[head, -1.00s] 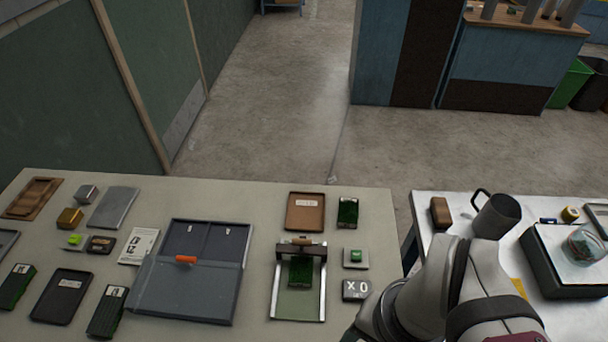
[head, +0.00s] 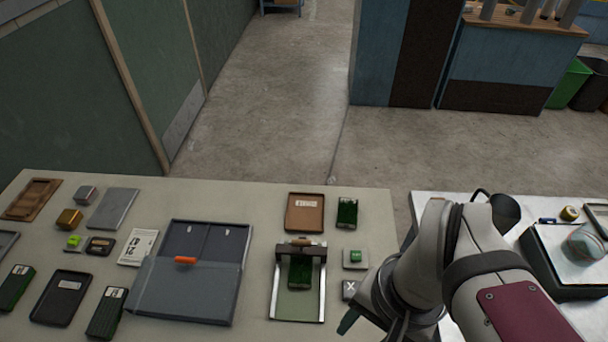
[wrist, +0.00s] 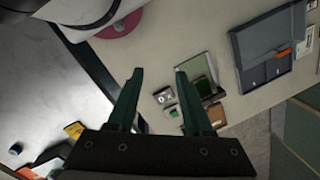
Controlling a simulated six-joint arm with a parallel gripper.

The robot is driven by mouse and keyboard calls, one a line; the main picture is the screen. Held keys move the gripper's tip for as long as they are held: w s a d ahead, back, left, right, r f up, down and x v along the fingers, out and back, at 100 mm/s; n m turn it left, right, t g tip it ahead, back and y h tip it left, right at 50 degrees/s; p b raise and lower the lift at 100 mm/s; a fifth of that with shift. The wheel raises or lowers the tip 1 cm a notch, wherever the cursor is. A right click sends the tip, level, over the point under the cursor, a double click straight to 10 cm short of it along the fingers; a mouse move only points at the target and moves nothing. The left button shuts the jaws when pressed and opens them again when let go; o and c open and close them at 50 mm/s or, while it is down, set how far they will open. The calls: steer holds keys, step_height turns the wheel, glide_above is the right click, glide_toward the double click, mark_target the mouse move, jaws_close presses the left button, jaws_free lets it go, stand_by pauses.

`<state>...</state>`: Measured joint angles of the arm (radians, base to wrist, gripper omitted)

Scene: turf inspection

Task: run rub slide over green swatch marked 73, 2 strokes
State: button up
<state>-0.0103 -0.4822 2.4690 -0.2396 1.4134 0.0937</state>
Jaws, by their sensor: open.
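The rub slide, a dark crossbar with a wooden grip (head: 301,242), sits at the far end of a metal-railed frame (head: 273,300). A green turf swatch (head: 299,274) lies inside the frame, just in front of the crossbar; no number is legible on it. The frame also shows in the wrist view (wrist: 187,66). A counter block (head: 349,289) beside the frame is partly hidden by my arm; in the wrist view its face (wrist: 163,96) shows a zero. My gripper (wrist: 160,72) is open and empty, apart from the frame; one dark green finger shows in the head view.
A brown tray (head: 304,198), another green swatch (head: 347,212) and a small block with a green button (head: 355,257) stand near the frame.

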steer(key=w+a+r+m+g, duration=0.15)
steer(key=w+r+m, duration=0.25)
steer(key=w, duration=0.9)
steer(key=m+h, duration=0.2)
steer(key=m, duration=0.6)
glide_above(301, 241)
steer(key=w, duration=0.3)
step_height(301, 241, down, 4)
steer(key=s+f, duration=0.1)
steer(key=f, duration=0.9)
steer(key=s+f, duration=0.1)
steer(key=f, duration=0.4)
steer(key=shift+s+f, duration=0.15)
steer(key=shift+s, duration=0.15)
jaws_close()
